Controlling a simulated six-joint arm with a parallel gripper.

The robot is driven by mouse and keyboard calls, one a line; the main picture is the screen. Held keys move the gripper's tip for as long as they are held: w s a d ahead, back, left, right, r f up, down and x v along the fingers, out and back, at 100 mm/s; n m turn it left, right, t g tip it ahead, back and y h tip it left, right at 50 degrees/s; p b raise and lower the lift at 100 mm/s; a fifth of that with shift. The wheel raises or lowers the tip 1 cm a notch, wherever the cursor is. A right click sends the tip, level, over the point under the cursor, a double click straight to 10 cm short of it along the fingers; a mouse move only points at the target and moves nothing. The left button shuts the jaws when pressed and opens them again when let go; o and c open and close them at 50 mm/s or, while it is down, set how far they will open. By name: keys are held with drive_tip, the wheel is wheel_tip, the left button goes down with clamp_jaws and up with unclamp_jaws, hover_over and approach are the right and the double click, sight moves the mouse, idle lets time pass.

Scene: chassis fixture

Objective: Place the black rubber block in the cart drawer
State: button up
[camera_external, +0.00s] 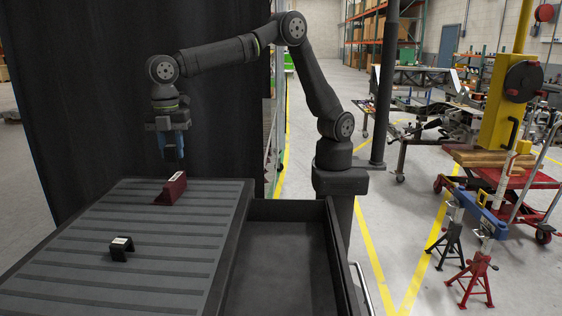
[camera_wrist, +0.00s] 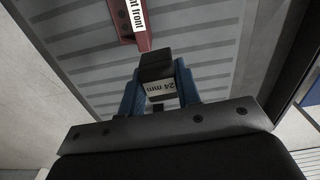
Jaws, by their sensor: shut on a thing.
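My gripper (camera_external: 172,142) has blue fingers and is shut on the black rubber block (camera_external: 171,155). In the wrist view the block (camera_wrist: 156,67) sits between the blue fingers of my gripper (camera_wrist: 160,85), with a white label reading "24 mm". The cart drawer (camera_external: 281,268) is open at the right of the ribbed top. Its visible floor is bare, and its near end runs out of the picture.
A dark red bracket (camera_external: 172,189) stands on the ribbed cart top (camera_external: 70,270) just below my gripper; it also shows in the wrist view (camera_wrist: 126,20). A small black bracket (camera_external: 121,249) with a white label sits nearer. A dark curtain (camera_external: 120,80) hangs behind.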

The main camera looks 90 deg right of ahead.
wheel_tip(320, 180, up, 2)
drive_tip(key=shift+r, duration=0.25)
drive_tip(key=s+r, duration=0.1)
drive_tip(key=s, duration=1.3)
hover_over(285, 235)
wheel_tip(285, 235, down, 20)
drive_tip(key=shift+m, duration=0.3)
drive_tip(key=shift+f, duration=5.3)
drive_tip(key=shift+f, duration=0.2)
drive_tip(key=o, duration=1)
drive_tip(key=shift+c, duration=0.2)
drive_tip(key=shift+r, duration=0.1)
